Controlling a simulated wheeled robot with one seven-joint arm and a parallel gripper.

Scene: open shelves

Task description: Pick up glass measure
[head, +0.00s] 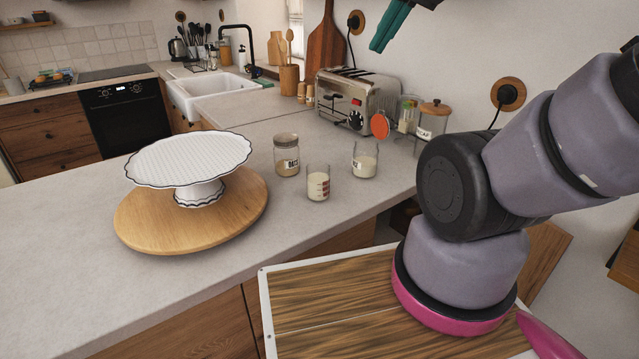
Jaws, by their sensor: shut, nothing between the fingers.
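The glass measure (318,184) is a small clear glass with red markings and a pale content. It stands upright on the grey counter (300,219), between a lidded jar and an open jar. My gripper (379,47) shows only in part at the top edge, with teal fingers on a black body. It is shut and empty, high above the counter and well apart from the glass measure.
A lidded jar (287,160) and an open labelled jar (365,161) stand close to the glass measure. A white cake stand (190,162) on a round wooden board (140,222) is to the left. A toaster (355,100) stands behind. The counter in front is clear.

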